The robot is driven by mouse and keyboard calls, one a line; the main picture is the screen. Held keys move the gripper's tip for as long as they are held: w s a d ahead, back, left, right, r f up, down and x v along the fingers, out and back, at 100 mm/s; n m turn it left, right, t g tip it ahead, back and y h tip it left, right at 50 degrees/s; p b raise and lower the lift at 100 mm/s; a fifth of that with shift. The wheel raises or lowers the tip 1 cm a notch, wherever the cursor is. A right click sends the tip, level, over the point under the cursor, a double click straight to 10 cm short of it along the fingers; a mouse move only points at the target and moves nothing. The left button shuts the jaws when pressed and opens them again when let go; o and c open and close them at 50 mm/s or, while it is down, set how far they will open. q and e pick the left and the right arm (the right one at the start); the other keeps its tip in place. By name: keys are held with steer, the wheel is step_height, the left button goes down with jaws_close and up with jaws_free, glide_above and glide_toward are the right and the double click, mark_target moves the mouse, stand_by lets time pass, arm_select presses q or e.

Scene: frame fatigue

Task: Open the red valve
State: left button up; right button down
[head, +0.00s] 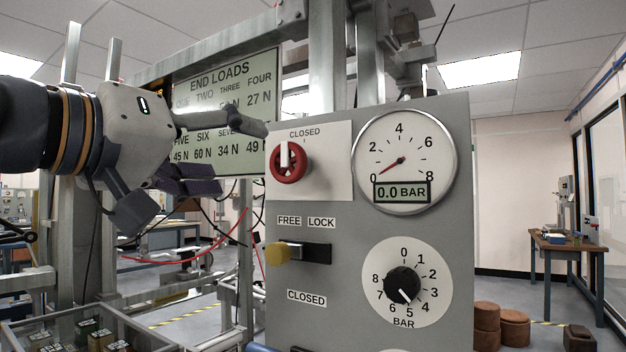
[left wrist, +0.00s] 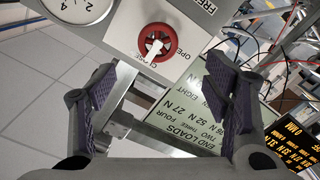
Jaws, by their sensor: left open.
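The red valve (head: 289,165) is a round red knob with a white bar handle on a white plate on the grey panel. Its handle stands upright, towards the CLOSED label above it. The valve also shows in the left wrist view (left wrist: 154,43), at top centre, beyond the fingertips, with part of an OPEN label beside it. My left gripper (head: 240,158) is open and empty, to the left of the valve and apart from it. Its purple-padded fingers show at both sides of the left wrist view (left wrist: 165,88). My right gripper is not in view.
The grey panel (head: 349,270) also carries a pressure gauge (head: 405,163) reading 0.0 BAR, a yellow-ended FREE/LOCK slider (head: 279,254) and a black BAR dial (head: 402,284). An END LOADS display (head: 228,100) and metal frame posts stand behind my left gripper.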

mark_target(283, 160)
arm_select(q)
steer(key=x, duration=1.1)
steer(key=shift+r, duration=0.2)
steer(key=c, duration=1.2)
